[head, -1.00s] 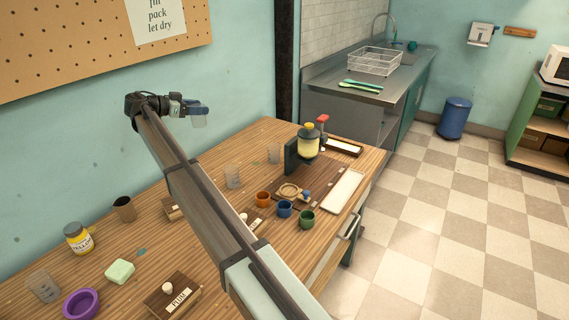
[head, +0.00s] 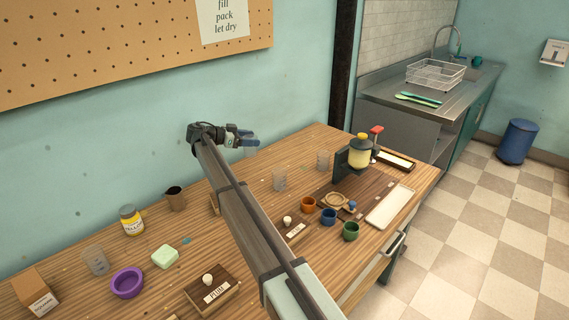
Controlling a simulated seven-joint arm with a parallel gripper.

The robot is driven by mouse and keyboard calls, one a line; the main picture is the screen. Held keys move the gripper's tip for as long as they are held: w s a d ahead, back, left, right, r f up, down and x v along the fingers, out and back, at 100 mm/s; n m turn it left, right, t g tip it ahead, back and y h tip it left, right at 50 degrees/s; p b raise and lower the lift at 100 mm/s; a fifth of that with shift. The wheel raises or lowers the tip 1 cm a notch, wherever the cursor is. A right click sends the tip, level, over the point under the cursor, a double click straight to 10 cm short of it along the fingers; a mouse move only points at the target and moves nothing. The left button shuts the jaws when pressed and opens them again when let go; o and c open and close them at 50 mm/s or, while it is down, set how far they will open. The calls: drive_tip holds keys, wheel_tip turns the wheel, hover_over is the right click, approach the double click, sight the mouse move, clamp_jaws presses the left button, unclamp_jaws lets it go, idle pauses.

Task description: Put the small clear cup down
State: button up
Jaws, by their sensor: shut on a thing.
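My gripper (head: 254,140) is at the far end of my arm, shut on a small clear cup (head: 250,151). The cup hangs below the fingers, above the back part of the wooden table (head: 312,143) and close to the wall. It is small and partly hidden by the gripper, and I see no contact with the table.
A yellow dispenser (head: 359,152) stands at the table's right. Orange (head: 308,205), blue (head: 328,217) and green (head: 351,231) cups stand in front of it. A dark jug (head: 174,198), yellow jar (head: 132,220) and purple bowl (head: 127,283) are at left. Bare table lies around the nearer clear cup.

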wheel_tip(320, 180, down, 10)
drive_tip(key=shift+r, duration=0.15)
idle(0.4)
drive_tip(key=o, duration=1.1)
drive_tip(key=shift+v, duration=3.75)
